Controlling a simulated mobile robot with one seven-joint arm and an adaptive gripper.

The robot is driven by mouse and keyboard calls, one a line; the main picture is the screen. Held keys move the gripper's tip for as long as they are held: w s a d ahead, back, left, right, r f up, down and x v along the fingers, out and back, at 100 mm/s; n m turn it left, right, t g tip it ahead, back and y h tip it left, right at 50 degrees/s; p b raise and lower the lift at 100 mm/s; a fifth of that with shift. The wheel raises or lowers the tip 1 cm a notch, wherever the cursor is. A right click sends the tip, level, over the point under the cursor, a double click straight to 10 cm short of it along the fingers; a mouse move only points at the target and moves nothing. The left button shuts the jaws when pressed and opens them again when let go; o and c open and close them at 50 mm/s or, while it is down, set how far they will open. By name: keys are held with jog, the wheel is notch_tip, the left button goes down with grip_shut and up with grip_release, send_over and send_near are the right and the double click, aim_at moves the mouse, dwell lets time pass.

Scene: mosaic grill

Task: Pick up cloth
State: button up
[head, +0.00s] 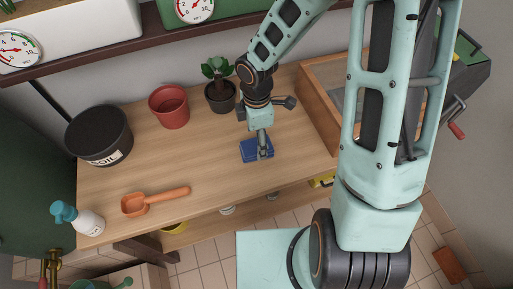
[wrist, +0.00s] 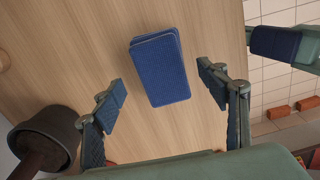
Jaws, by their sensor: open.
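The cloth (head: 250,151) is a folded blue rectangle lying flat on the wooden table. It also shows in the wrist view (wrist: 160,72), upper middle, as a stack with slightly offset layers. My gripper (head: 262,148) is above the cloth in the head view and covers part of it. In the wrist view my gripper (wrist: 160,83) is open, with one finger on each side of the cloth. The fingers stand apart from the cloth and hold nothing. How high the fingertips are above the table is hard to tell.
On the wooden table (head: 200,160) stand a potted plant (head: 219,95), a red pot (head: 169,107) and a black soil bucket (head: 98,135). An orange scoop (head: 150,201) and a spray bottle (head: 82,220) are at the front left. A wooden-framed box (head: 318,103) is at right.

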aim_at(256, 144)
notch_tip(256, 144, down, 4)
jog(key=shift+s+r, duration=0.1)
jog(key=shift+s, duration=0.05)
jog(key=c, duration=1.1)
jog(key=shift+r, duration=0.2)
